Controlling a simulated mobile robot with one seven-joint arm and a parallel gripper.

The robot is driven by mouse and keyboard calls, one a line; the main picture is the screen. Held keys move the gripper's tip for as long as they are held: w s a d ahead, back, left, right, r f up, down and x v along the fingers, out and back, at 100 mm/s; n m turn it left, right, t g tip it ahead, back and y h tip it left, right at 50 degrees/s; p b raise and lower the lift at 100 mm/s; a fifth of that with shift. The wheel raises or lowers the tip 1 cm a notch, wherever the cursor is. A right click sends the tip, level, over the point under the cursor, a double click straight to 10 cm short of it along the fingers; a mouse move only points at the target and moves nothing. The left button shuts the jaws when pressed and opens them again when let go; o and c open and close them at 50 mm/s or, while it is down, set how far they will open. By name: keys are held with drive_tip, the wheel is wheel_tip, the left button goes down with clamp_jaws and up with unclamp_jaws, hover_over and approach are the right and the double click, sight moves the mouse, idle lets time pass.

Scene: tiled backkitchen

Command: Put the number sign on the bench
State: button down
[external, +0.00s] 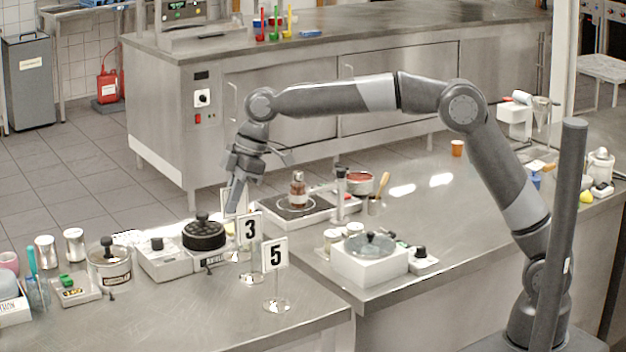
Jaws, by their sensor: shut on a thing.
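My gripper (234,206) points down over the left bench and is shut on a white number sign (229,198). The "3" sign stands in front and hides part of the held sign, so I cannot read its number. The "3" sign (250,229) and the "5" sign (275,253) stand upright on clear round bases near the right end of the left bench (210,318). I cannot tell whether the held sign's base touches the bench.
A scale with a black round pot (204,234) stands just left of the signs. A hotplate with a brown bottle (297,190) and a white box with a glass lid (369,261) stand to the right. The front of the left bench is clear.

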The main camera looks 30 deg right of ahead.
wheel_tip(320, 180, up, 11)
drive_tip(key=shift+r, duration=0.15)
drive_tip(key=w+d+m+t+h, duration=0.1)
drive_tip(key=w+d+m, duration=0.35)
drive_tip(key=d, duration=0.75)
drive_tip(key=w+d+m+t, duration=0.1)
drive_tip(key=w+d, duration=0.7)
drive_tip(key=d, duration=0.5)
drive_tip(key=w+d+m+t+h, duration=0.1)
drive_tip(key=w+d+m, duration=0.35)
drive_tip(key=d, duration=0.75)
drive_tip(key=s+d+m+t+h, duration=0.1)
drive_tip(key=s+d+m, duration=0.15)
drive_tip(key=d, duration=1.55)
drive_tip(key=s+d+m+h, duration=0.15)
drive_tip(key=d+m, duration=0.25)
drive_tip(key=d, duration=1.3)
wheel_tip(320, 180, down, 10)
drive_tip(key=f, duration=0.1)
drive_tip(key=w+a+f, duration=0.6)
drive_tip(key=a+f, duration=0.3)
drive_tip(key=f, duration=0.2)
drive_tip(key=shift+w, duration=0.35)
drive_tip(key=shift+f, duration=0.1)
